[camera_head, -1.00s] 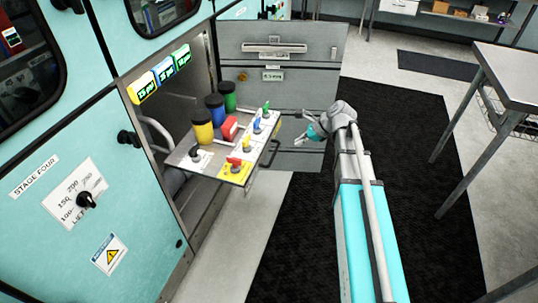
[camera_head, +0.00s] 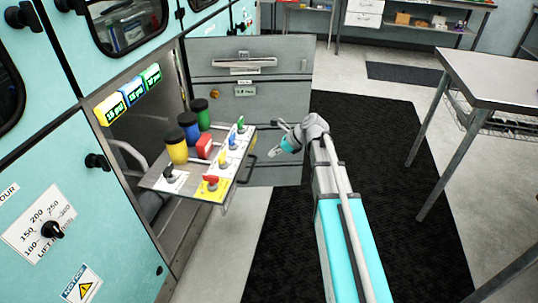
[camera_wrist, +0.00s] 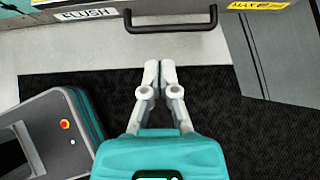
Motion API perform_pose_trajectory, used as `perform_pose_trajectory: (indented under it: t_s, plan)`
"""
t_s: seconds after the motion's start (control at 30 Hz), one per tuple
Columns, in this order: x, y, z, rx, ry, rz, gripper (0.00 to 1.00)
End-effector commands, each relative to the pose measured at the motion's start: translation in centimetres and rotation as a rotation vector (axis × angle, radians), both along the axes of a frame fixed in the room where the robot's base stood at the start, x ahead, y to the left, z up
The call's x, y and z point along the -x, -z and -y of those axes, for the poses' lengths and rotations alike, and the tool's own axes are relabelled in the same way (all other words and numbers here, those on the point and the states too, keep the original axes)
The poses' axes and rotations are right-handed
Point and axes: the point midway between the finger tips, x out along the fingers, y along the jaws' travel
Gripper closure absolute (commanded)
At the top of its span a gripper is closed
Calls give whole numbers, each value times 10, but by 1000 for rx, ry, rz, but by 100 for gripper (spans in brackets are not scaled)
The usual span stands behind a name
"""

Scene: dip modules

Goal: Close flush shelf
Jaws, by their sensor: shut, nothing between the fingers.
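The flush shelf (camera_head: 152,184) is a grey panel slid out of the open cabinet bay, carrying coloured bottles and switches. Its black handle (camera_head: 247,170) is on its outer front edge. In the wrist view the shelf's FLUSH label (camera_wrist: 85,14) and handle (camera_wrist: 172,28) show along the top. My gripper (camera_head: 281,127) is to the right of the shelf's front edge, apart from it. In the wrist view my gripper (camera_wrist: 159,68) is shut and empty, its fingertips pointing toward the handle with a gap between.
A grey cabinet door (camera_head: 285,75) stands open behind the shelf. A metal table (camera_head: 490,75) stands at the right. A black mat (camera_head: 375,190) covers the floor in front of the cabinet. Teal panels with knobs (camera_head: 50,150) line the left.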

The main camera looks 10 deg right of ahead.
Motion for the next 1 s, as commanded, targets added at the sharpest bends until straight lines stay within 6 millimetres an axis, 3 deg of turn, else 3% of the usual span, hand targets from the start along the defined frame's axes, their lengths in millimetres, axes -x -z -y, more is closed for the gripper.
perform_pose_trajectory:
  t_s: [0.9,1.0]
  plan:
    - [-23,69,-62,1,-2,0,100]
    - [-27,65,-75,1,-4,-1,100]
